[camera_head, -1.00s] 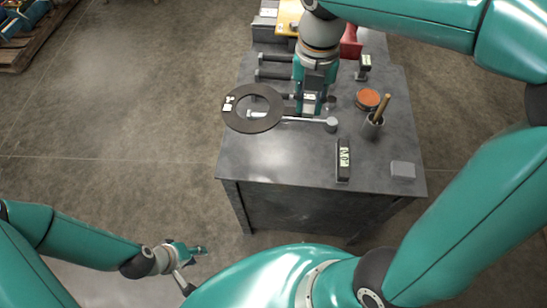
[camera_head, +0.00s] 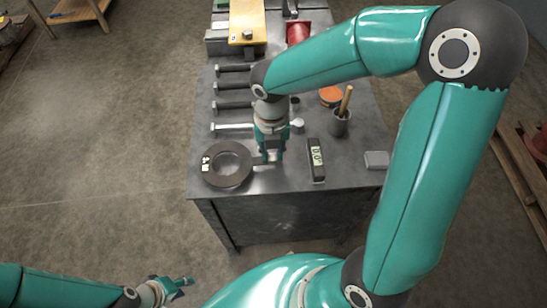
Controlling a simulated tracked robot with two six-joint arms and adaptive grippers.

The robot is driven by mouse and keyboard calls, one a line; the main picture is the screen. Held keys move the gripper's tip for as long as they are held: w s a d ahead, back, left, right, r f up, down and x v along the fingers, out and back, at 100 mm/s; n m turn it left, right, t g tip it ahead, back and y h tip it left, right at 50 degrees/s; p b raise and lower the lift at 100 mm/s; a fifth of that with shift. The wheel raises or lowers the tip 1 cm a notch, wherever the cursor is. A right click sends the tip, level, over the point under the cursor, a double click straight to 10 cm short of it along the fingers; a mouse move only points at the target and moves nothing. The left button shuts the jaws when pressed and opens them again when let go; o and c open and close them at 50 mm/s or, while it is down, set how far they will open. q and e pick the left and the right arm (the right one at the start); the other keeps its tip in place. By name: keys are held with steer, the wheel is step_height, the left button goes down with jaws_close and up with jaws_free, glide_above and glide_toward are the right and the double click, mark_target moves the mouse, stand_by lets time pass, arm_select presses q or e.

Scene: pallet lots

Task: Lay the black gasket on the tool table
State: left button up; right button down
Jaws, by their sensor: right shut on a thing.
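The black gasket (camera_head: 222,182) is a flat dark ring with a white label on its left side. It is over the near left corner of the grey tool table (camera_head: 285,188); I cannot tell whether it touches the top. My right gripper (camera_head: 266,157) is at the gasket's right edge, shut on it, with the fingers partly hidden by the wrist. My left gripper (camera_head: 178,284) is low at the bottom left, away from the table, and its fingers are too small to tell if open.
Several bolts (camera_head: 232,127) lie along the table's left side. A dark block with a light display (camera_head: 316,160), a grey cup with a stick (camera_head: 340,125), an orange disc (camera_head: 330,96) and a grey box (camera_head: 376,160) stand to the right. A yellow board (camera_head: 247,20) is behind.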

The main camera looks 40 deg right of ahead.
step_height(320, 180, down, 4)
steer(key=shift+r+b, duration=0.2)
steer(key=shift+b, duration=0.1)
steer(key=c, duration=1)
jaws_free()
steer(key=shift+r, duration=0.1)
step_height(320, 180, up, 12)
steer(key=p, duration=0.2)
steer(key=shift+p, duration=0.35)
